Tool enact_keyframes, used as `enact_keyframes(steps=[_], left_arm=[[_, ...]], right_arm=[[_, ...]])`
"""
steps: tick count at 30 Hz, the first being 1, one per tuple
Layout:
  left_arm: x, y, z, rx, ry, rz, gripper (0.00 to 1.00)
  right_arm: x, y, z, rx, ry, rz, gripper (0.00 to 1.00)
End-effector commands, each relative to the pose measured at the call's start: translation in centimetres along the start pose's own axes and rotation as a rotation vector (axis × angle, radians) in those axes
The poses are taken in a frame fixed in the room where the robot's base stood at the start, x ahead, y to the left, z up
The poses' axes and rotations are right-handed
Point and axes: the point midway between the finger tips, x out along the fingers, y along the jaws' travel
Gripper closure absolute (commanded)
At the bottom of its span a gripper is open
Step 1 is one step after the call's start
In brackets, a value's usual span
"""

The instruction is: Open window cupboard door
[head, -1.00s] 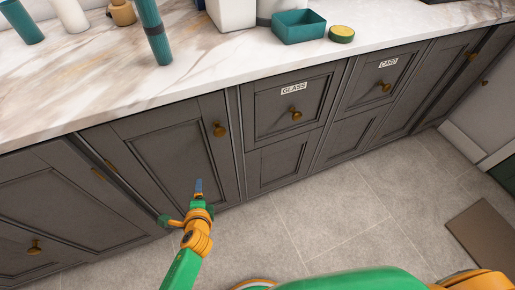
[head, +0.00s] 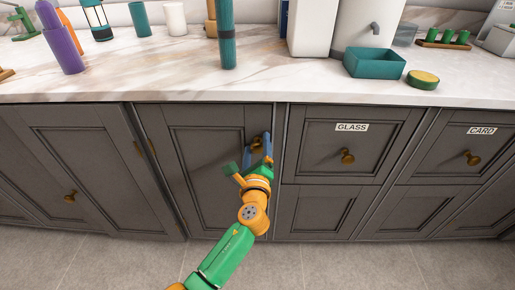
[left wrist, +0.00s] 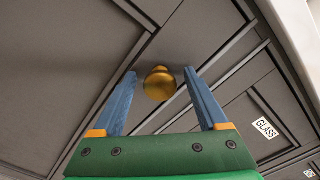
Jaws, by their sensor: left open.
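The grey cupboard door (head: 195,160) left of the GLASS drawer is closed, with a round brass knob (head: 257,143) near its upper right corner. My left gripper (head: 259,150) is at this knob. In the left wrist view the two blue fingers of the left gripper (left wrist: 158,98) are apart, with the brass knob (left wrist: 159,84) between their tips. A gap shows on each side of the knob, so it does not look gripped. My right gripper is not in view. Whether this door is the window cupboard is not labelled in view.
The GLASS drawer (head: 340,147) and CARD drawer (head: 468,158) are to the right, both closed with brass knobs. Another closed door (head: 75,165) is to the left. The marble worktop (head: 180,80) above holds a teal bin (head: 374,64) and bottles. The floor in front is clear.

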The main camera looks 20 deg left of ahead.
Motion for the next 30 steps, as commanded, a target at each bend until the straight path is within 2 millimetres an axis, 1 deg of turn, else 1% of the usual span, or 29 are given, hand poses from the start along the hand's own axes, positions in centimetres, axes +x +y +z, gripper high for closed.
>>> enact_keyframes(steps=[1, 2, 3, 5, 6, 8, 9, 10, 30], left_arm=[[-0.01, 0.01, 0.0, 0.0, 0.0, 0.0, 0.24], [-0.02, 0.01, -0.01, 0.0, 0.0, 0.0, 0.32], [-0.02, 0.01, -0.01, 0.0, 0.0, 0.0, 0.43], [-0.03, 0.02, -0.02, 0.0, 0.001, 0.0, 0.59], [-0.03, 0.02, -0.02, 0.0, 0.001, 0.0, 0.7], [-0.04, 0.02, -0.03, 0.0, 0.001, 0.0, 0.86], [-0.04, 0.03, -0.03, 0.0, 0.001, 0.0, 0.97], [-0.04, 0.03, -0.04, 0.0, 0.001, 0.0, 1.0], [-0.07, 0.09, -0.1, -0.001, 0.002, 0.002, 1.0]], right_arm=[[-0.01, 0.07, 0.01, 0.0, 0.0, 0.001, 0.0], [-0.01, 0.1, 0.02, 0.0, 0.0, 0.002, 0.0], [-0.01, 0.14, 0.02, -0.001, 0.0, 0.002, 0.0], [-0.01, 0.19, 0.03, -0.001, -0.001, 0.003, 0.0], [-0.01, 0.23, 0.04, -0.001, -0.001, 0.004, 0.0], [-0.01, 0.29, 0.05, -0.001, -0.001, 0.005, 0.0], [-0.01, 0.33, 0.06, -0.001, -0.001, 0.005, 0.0], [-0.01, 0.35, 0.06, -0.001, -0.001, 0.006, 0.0], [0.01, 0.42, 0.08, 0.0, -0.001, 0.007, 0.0]])
